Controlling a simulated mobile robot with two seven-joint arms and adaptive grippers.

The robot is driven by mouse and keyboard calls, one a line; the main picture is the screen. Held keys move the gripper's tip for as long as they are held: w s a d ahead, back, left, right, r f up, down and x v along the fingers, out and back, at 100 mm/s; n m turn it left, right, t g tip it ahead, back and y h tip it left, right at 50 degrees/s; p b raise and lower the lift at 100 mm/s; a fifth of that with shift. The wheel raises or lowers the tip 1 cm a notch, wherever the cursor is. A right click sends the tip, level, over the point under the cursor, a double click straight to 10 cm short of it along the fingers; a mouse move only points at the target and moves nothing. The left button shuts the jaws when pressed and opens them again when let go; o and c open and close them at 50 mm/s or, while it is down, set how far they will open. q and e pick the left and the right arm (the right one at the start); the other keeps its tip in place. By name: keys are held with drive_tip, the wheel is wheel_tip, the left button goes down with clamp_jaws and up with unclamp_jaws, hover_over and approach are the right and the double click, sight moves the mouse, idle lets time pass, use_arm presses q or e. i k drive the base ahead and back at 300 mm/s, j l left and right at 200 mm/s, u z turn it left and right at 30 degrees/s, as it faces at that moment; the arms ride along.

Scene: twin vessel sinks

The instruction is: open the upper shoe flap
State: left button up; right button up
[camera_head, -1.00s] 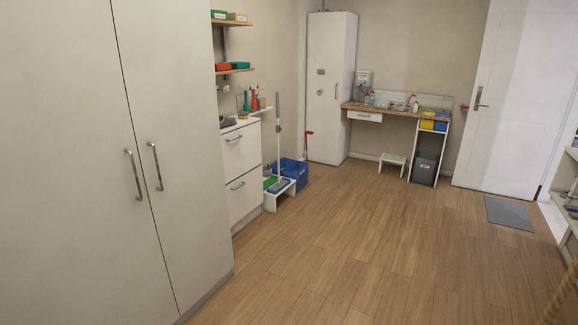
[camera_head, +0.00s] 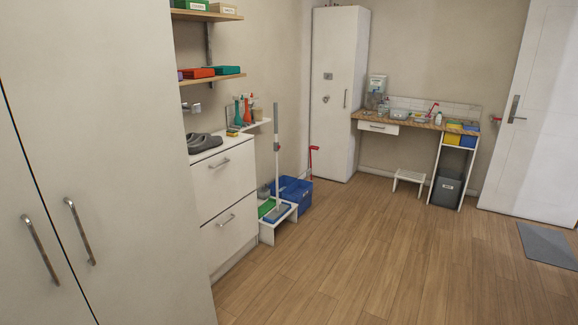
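The white shoe cabinet (camera_head: 226,204) stands against the left wall, just past the tall wardrobe. Its upper flap (camera_head: 222,174) has a horizontal bar handle (camera_head: 219,163) and looks shut. The lower flap (camera_head: 231,224) below it has a similar handle and also looks shut. Neither of my grippers is in view.
The tall wardrobe (camera_head: 130,170) with two bar handles fills the left foreground. The wooden floor (camera_head: 370,260) to the right is clear.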

sight(222, 179)
drive_tip(key=i, duration=1.6)
drive_tip(key=i+l+u, duration=0.1)
drive_tip(key=i, duration=1.55)
